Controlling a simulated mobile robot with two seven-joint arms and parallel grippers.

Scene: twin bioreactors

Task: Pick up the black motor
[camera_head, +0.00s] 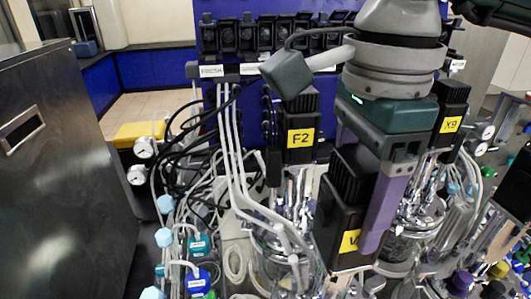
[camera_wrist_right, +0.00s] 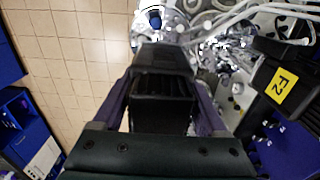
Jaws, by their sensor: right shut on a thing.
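My right gripper (camera_head: 362,212) is shut on a black motor (camera_head: 338,215) with a yellow label, mostly covered by the purple finger. The motor hangs upright in front of the vessels; I cannot tell whether its lower end touches anything. In the right wrist view the same motor (camera_wrist_right: 163,62) sits between the two purple fingers of my gripper (camera_wrist_right: 160,108). A second black motor labelled F2 (camera_head: 299,135) stands over the left glass vessel (camera_head: 275,250). A third, labelled X9 (camera_head: 452,112), stands behind my gripper over the right vessel (camera_head: 415,220). My left gripper is not in view.
Tubes and black cables (camera_head: 185,150) crowd the left of the vessels, with gauges (camera_head: 145,147) and coloured caps. A blue panel with a row of black pump heads (camera_head: 265,38) stands behind. A steel cabinet (camera_head: 60,190) fills the left side. Fittings crowd the right edge.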

